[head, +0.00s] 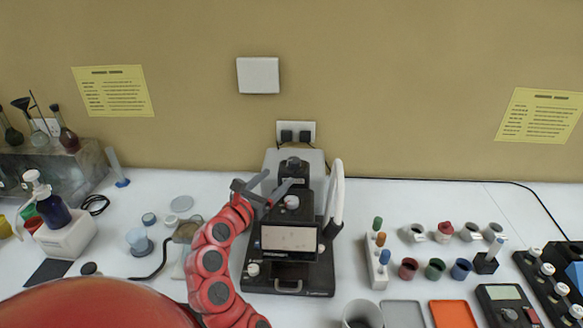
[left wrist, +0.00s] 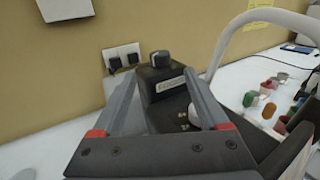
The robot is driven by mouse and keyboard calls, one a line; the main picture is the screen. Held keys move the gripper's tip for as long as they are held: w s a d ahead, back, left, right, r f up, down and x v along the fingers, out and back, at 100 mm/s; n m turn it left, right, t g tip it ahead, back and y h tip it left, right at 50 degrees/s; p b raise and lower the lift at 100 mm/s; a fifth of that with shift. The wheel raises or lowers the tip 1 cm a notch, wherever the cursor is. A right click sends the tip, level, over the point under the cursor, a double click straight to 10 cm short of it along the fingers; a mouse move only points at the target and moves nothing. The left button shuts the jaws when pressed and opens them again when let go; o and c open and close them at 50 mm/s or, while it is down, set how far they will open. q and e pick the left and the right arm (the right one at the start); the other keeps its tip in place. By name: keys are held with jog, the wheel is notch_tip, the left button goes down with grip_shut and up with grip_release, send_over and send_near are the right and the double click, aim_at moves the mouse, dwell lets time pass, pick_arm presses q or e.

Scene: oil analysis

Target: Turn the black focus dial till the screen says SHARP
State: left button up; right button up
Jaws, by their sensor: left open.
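The black focus dial (head: 291,163) sits on top of the dark instrument (head: 307,205) at the back middle of the table. In the left wrist view the dial (left wrist: 160,58) is just beyond the fingertips, roughly centred between them. My left gripper (head: 278,178) is open and empty, reaching over the instrument from the left; its two grey fingers also show in the left wrist view (left wrist: 160,78). The fingers look apart from the dial. The instrument's screen (head: 289,239) shows a pale pinkish picture with small specks; I cannot read any word on it. My right gripper is out of view.
A white knob (head: 292,202) is on the instrument below the dial. A white curved tube (head: 337,195) rises at its right. A white rack (head: 376,262) with coloured-top vials stands further right. A wall socket (head: 296,132) with plugs is behind.

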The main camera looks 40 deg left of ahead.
aim_at(290, 164)
pick_arm(q)
jog(key=w+p, duration=0.1)
jog(key=w, duration=0.6)
jog(key=shift+w+a+r+p, duration=0.15)
jog(key=shift+a+r+p, duration=0.05)
jog(key=shift+p, duration=0.2)
jog(key=shift+w+a+f, duration=0.1)
jog(key=shift+w+a, duration=0.05)
jog(key=shift+w, duration=0.4)
grip_shut()
